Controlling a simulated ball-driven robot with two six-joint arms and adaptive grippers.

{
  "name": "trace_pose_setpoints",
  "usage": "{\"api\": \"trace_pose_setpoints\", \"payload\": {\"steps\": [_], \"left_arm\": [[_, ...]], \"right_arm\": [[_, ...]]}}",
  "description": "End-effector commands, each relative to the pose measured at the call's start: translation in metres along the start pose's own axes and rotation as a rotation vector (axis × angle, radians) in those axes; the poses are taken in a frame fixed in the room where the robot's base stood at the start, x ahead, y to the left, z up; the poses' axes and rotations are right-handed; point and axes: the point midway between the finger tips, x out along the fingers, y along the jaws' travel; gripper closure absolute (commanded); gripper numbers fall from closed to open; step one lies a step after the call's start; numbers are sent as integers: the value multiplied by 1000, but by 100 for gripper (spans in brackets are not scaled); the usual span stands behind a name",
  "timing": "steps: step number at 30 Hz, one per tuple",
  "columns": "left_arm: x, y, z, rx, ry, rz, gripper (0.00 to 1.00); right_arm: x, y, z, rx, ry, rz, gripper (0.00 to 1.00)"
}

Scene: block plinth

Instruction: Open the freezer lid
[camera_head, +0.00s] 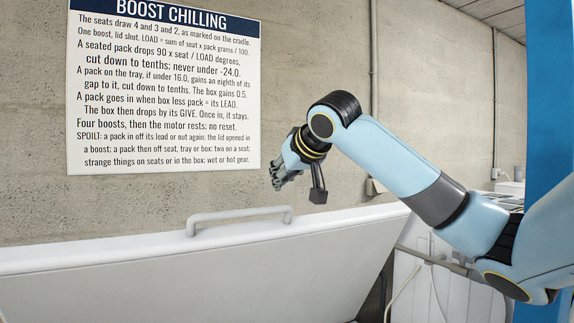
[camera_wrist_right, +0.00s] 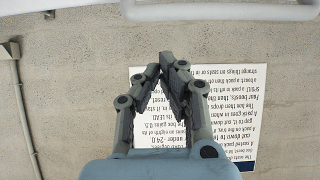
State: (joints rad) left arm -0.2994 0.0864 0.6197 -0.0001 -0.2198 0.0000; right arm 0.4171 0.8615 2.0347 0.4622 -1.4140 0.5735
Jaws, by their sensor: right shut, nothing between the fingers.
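The white freezer lid (camera_head: 200,270) stands raised and steeply tilted across the lower left of the head view, its broad face towards me. Its grey bar handle (camera_head: 240,214) is on the upper edge. My right gripper (camera_head: 275,178) is shut and empty, above and a little right of the handle, apart from it. In the right wrist view the fingertips (camera_wrist_right: 166,65) are together in front of the wall, with a pale bar that looks like the handle (camera_wrist_right: 220,12) at the top edge. The freezer's inside is not visible. My left gripper is not in view.
A printed sign (camera_head: 163,85) hangs on the concrete wall (camera_head: 300,60) behind the lid. A blue post (camera_head: 549,90) stands at the right. Pipes and pale equipment (camera_head: 430,275) are right of the lid. The space above the lid left of my arm is clear.

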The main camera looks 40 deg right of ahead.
Motion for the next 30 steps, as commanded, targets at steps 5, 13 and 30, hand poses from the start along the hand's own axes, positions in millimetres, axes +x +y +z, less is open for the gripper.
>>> {"api": "trace_pose_setpoints", "payload": {"steps": [5,13,30], "left_arm": [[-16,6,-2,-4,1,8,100],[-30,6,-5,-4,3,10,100],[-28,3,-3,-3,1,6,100]], "right_arm": [[38,-1,-2,7,-4,-3,100],[37,0,28,-4,-1,0,100],[36,0,41,0,4,0,100]]}}
